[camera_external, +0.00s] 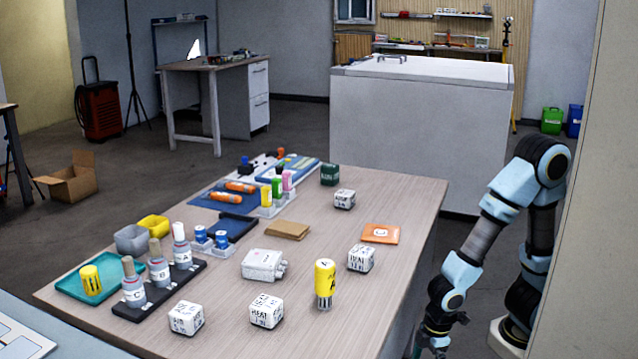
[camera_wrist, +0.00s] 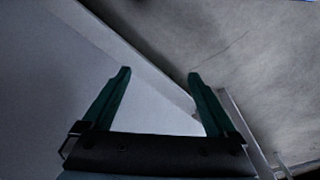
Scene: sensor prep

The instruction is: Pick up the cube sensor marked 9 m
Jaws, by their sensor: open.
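Several white cubes with black print are on the table. One cube (camera_external: 186,318) is near the front left edge, one (camera_external: 266,311) is at the front middle, one (camera_external: 361,258) is right of centre, and one (camera_external: 344,199) is farther back. The print is too small to tell which is marked 9 m. My gripper (camera_external: 440,345) hangs low beyond the table's right side, apart from all cubes. In the wrist view my gripper (camera_wrist: 160,85) has its two green fingers apart with nothing between them. No cube shows in the wrist view.
The table (camera_external: 400,205) has a yellow cylinder (camera_external: 325,284), a grey-white device (camera_external: 263,265), an orange card (camera_external: 381,233) and a black rack of bottles (camera_external: 160,290). A teal tray (camera_external: 75,287) is at the left. The table's right edge lies between my gripper and the cubes.

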